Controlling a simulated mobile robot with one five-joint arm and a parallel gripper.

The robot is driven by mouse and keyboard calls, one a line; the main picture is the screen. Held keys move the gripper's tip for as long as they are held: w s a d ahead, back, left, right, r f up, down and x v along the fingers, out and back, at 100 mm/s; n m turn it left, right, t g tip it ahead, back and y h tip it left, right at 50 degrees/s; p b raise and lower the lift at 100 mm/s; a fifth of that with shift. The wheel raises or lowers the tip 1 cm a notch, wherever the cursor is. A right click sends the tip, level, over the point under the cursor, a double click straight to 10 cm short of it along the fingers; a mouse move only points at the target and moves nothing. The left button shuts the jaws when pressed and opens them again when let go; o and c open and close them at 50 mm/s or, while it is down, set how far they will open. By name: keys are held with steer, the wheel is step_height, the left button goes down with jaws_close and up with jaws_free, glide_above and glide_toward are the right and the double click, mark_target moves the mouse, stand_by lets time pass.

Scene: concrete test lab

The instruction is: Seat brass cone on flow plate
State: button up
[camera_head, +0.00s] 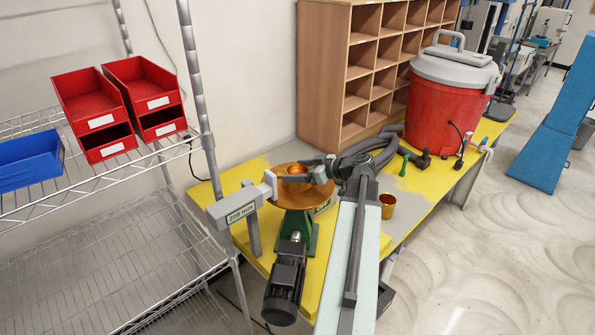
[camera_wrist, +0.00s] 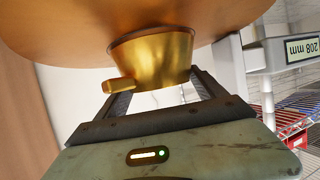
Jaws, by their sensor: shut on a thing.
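The brass cone (camera_head: 295,180) is a small shiny gold cup shape at the round copper-coloured flow plate (camera_head: 276,205). My gripper (camera_head: 305,171) reaches in from the right and is shut on the cone. In the wrist view the cone (camera_wrist: 152,60) sits between the two dark fingers (camera_wrist: 160,92), with a small brass tab on its left side. The flow plate (camera_wrist: 70,28) spreads right beside the cone's wide end there. I cannot tell whether cone and plate touch. The plate rests on a green stand with a dark motor.
A grey gauge post with a "208 mm" sign (camera_head: 240,213) stands close left of the plate. A second brass cup (camera_head: 387,206) stands on the yellow and grey table. A red drum (camera_head: 437,115) and wooden pigeonholes (camera_head: 325,85) stand behind. A wire rack (camera_head: 120,215) is at left.

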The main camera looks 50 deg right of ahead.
steer(key=shift+f, duration=0.2)
stand_by(0.6)
steer(key=o, duration=2)
steer(key=shift+p+v, duration=1.15)
steer(key=shift+v, duration=2.4)
